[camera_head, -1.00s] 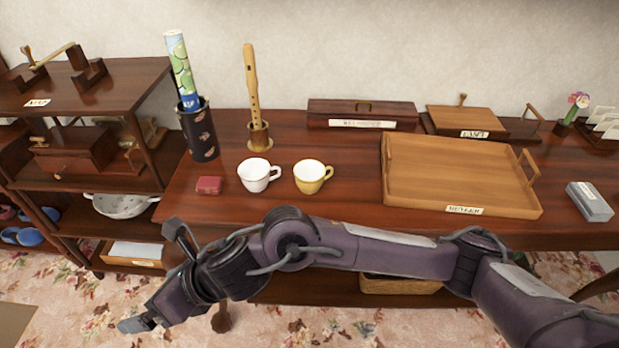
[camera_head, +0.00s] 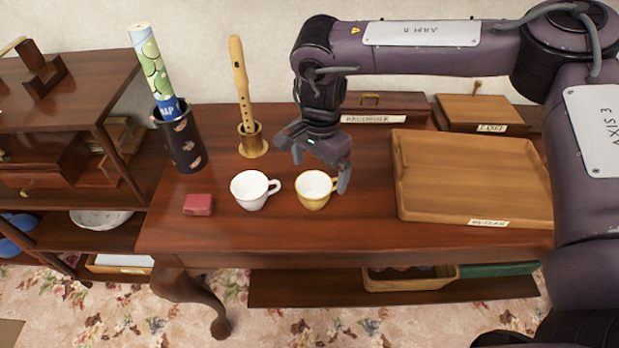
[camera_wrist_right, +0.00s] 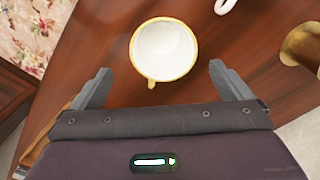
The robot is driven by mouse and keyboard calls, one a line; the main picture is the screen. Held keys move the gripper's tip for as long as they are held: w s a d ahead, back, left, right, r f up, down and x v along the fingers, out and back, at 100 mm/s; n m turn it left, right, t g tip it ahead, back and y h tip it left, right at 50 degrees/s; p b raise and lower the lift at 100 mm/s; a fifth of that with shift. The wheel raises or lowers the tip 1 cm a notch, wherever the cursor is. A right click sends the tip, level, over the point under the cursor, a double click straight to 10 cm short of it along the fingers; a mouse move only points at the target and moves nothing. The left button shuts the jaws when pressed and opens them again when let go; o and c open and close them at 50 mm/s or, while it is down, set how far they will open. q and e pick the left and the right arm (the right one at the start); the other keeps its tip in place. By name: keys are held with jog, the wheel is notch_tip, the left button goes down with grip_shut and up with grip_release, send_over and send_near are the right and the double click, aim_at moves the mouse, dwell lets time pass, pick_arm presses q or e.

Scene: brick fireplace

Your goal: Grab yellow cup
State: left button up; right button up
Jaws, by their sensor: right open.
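The yellow cup (camera_head: 313,192) stands upright on the dark red wooden table, with its handle toward the right in the head view. In the right wrist view the cup (camera_wrist_right: 163,50) shows from above, white inside with a yellow rim, its handle pointing toward my palm. My right gripper (camera_head: 319,170) is open and empty, pointing down above and just behind the cup. In the right wrist view its fingers (camera_wrist_right: 160,84) are spread to either side, with the cup beyond the tips and between their lines. I see no contact. My left gripper is not in view.
A white cup (camera_head: 249,190) stands close to the left of the yellow cup. A small red box (camera_head: 198,205) lies further left. A flute in a stand (camera_head: 252,143) is behind, and a wooden tray (camera_head: 470,195) is to the right. The table front is clear.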

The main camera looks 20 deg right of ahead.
aim_at(316, 185)
jog(key=f, duration=0.4)
jog(key=shift+s+a+p, duration=0.15)
jog(key=shift+a+p, duration=0.2)
notch_tip(316, 185, down, 2)
jog(key=shift+a+f, duration=0.15)
jog(key=shift+f, duration=0.45)
jog(key=c, duration=0.7)
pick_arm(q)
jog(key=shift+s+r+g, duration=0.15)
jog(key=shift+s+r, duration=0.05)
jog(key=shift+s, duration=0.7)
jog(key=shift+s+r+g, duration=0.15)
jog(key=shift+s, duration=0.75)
pick_arm(e)
jog(key=c, duration=0.4)
jog(key=shift+r, duration=0.1)
